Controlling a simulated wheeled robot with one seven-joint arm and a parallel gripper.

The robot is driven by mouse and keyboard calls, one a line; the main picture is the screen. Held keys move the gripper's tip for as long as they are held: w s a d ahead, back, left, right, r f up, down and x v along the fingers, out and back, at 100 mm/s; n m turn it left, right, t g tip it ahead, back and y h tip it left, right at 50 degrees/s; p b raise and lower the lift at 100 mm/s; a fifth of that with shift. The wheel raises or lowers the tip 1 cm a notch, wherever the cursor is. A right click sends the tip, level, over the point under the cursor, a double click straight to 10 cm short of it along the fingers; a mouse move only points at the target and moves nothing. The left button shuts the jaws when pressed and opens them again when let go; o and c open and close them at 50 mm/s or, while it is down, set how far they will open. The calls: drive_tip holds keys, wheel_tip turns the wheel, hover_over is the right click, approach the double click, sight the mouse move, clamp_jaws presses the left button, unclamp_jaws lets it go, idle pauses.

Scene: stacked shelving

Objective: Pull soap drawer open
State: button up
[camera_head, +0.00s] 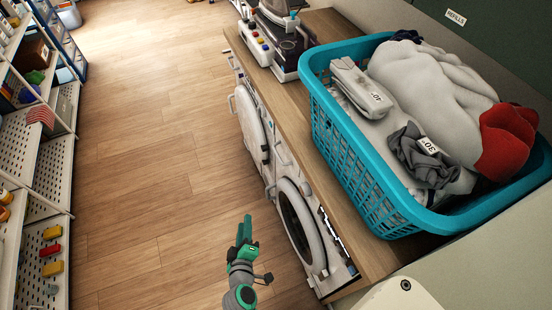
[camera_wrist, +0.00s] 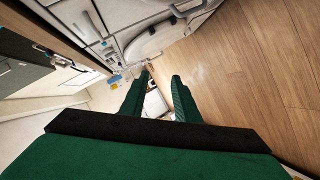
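The nearer white washing machine (camera_head: 303,232) has a round door with dark glass and stands under the wooden counter. A pale rectangular panel on a machine front (camera_wrist: 86,24) shows at the upper left of the wrist view. It may be the soap drawer, but I cannot tell for sure. My green gripper (camera_head: 245,233) is above the floor, left of the nearer machine and apart from it. In the wrist view its two fingers (camera_wrist: 160,84) stand apart with nothing held between them.
A second machine with its round door (camera_head: 247,118) swung out stands farther along. A blue laundry basket (camera_head: 352,158) full of clothes sits on the wooden counter (camera_head: 290,118). Shelves (camera_head: 52,160) line the left side. The wooden floor (camera_head: 150,170) between is clear.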

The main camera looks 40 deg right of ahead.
drive_tip(key=w+d+r+g+h, duration=0.1)
drive_tip(key=w+d+h, duration=0.1)
drive_tip(key=w+d, duration=0.2)
drive_tip(key=w+d+r+g+h, duration=0.1)
drive_tip(key=w+d, duration=0.3)
drive_tip(key=d, duration=0.7)
drive_tip(key=w+d+r+h, duration=0.3)
drive_tip(key=w+d, duration=0.2)
drive_tip(key=d, duration=0.3)
drive_tip(key=shift+r+g, duration=0.25)
drive_tip(key=shift+g, duration=0.15)
drive_tip(key=shift+w, duration=0.1)
clamp_jaws()
